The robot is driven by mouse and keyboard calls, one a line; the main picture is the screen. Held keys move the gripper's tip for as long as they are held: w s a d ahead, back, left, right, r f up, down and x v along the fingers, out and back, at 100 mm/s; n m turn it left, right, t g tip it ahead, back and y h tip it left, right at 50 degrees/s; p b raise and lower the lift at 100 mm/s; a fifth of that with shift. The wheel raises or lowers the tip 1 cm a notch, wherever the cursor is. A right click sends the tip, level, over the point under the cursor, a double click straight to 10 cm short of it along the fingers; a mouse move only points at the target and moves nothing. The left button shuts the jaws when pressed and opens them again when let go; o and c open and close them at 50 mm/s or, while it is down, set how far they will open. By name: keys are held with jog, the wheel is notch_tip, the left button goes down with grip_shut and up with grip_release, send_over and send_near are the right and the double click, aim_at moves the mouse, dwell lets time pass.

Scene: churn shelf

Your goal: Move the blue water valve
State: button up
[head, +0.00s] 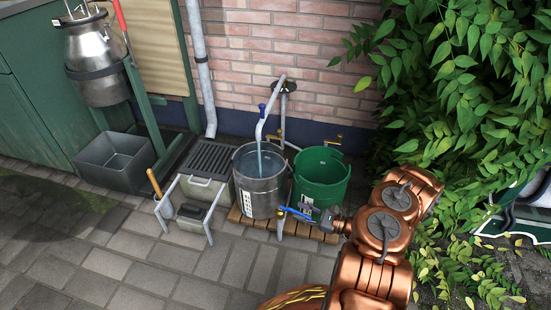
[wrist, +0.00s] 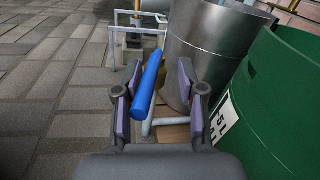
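A blue lever (head: 296,213), likely the water valve, sits on a short grey post (head: 280,228) in front of the steel bucket. In the wrist view the blue lever (wrist: 149,82) runs away from me as a thick round bar. My gripper (head: 312,214) is at the lever, in front of the green bucket. In the wrist view my gripper (wrist: 160,105) is open, with one finger on each side of the bar's near part. Gaps show between bar and fingers, wider on the right. Whether the bar lies level with the finger pads is unclear.
Water runs from a spout with a small blue handle (head: 262,108) into the steel bucket (head: 260,188). A green bucket (head: 320,182) stands close on the right, both on a wooden slat base (head: 316,234). A grey frame (head: 190,212) stands left; paving in front is clear.

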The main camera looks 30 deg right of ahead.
jog(key=shift+w+d+f+n+g+y+b, duration=0.1)
jog(key=shift+w+d+n+g+y+b, duration=0.15)
jog(key=shift+n+g+y+b, duration=0.2)
jog(key=shift+w+d+n+g+y+b, duration=0.25)
jog(key=shift+n+g+y+b, duration=0.3)
jog(key=shift+g+y+b, duration=0.15)
jog(key=p+v, duration=0.3)
jog(key=v, duration=0.5)
jog(key=a+r+n+g+p, duration=0.3)
jog(key=a+r, duration=0.3)
jog(key=r, duration=0.5)
jog(key=w+a+r+n+g+p, duration=0.1)
jog(key=a+r+n+g+p, duration=0.2)
jog(key=a+r+p, duration=0.3)
jog(key=a+r+n+g+p, duration=0.4)
jog(key=a+r+g, duration=0.1)
jog(key=r, duration=1.1)
jog(key=shift+w+a+r, duration=0.15)
jog(key=shift+w+a, duration=0.1)
jog(key=shift+a, duration=0.2)
